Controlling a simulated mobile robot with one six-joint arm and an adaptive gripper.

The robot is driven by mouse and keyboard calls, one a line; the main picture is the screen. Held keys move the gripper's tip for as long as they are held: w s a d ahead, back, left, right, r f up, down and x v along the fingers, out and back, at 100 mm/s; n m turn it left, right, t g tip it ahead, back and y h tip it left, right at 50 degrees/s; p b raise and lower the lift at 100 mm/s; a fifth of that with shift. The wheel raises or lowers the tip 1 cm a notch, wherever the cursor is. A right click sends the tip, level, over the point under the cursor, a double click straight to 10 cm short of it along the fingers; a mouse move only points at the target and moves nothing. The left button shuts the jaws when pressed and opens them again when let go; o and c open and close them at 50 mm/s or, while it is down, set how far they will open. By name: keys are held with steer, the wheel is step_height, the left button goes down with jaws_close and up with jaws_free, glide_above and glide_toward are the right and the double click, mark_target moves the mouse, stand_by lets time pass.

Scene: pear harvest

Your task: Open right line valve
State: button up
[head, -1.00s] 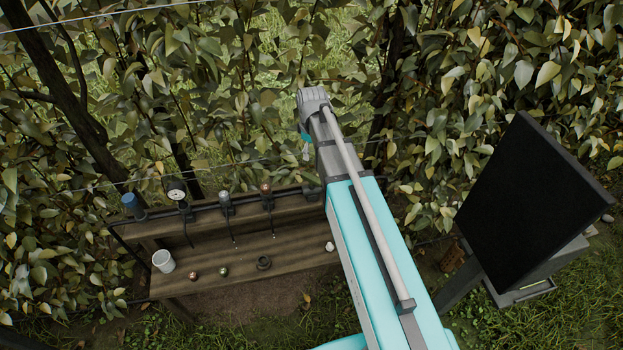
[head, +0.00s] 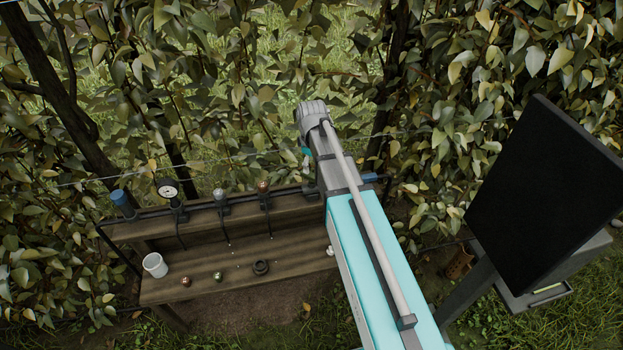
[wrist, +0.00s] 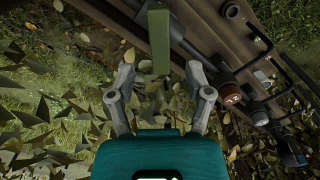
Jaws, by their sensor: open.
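My gripper (wrist: 161,64) is open and empty, with a finger on each side. A flat olive-green bar (wrist: 155,38), probably the right line valve's handle, stands ahead of the fingers. Its near end lies between the fingertips in the picture; I see no contact, and the depth is unclear. A dark pipe (wrist: 188,50) runs diagonally along the bench beside it. In the head view, my arm hides the gripper and part of the pipe's right end. A blue piece (head: 371,177) shows just right of my arm there, possibly part of that valve.
The wooden bench (head: 210,284) carries a white cup (head: 155,265), small round items and a black ring (head: 261,267). A gauge (head: 168,190), a grey fitting (head: 221,197) and a brown-capped fitting (head: 264,187) line the pipe. A dark panel (head: 540,185) stands right. Leafy branches crowd behind.

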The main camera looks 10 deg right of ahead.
mark_target(312, 175)
steer(key=shift+f+b, duration=2)
steer(key=shift+f, duration=0.3)
jaws_close()
